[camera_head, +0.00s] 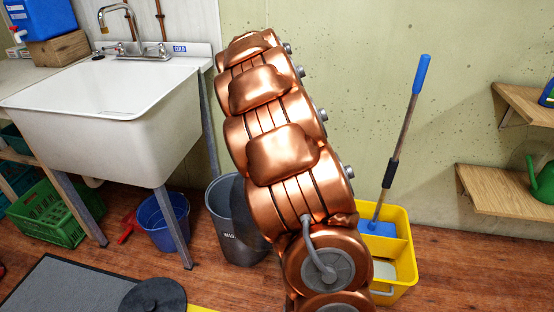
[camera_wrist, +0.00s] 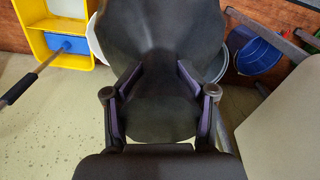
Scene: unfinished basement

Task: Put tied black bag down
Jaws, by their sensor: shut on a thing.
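The tied black bag (camera_wrist: 160,45) fills the top middle of the wrist view, dark and smooth. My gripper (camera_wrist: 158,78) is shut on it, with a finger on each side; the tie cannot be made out. In the head view my copper-coloured arm hides the gripper and most of the bag. A dark bulge (camera_head: 246,232) beside the arm, in front of the grey bin, looks like part of the bag. I cannot tell whether the bag touches the bin or the floor.
A grey bin (camera_head: 219,207) stands left of my arm. A blue bucket (camera_head: 162,222) and green crate (camera_head: 57,215) are by the white sink (camera_head: 110,115). A yellow mop bucket (camera_head: 402,268) with a mop (camera_head: 401,150) stands right. Wooden shelves (camera_head: 510,188) are on the right wall.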

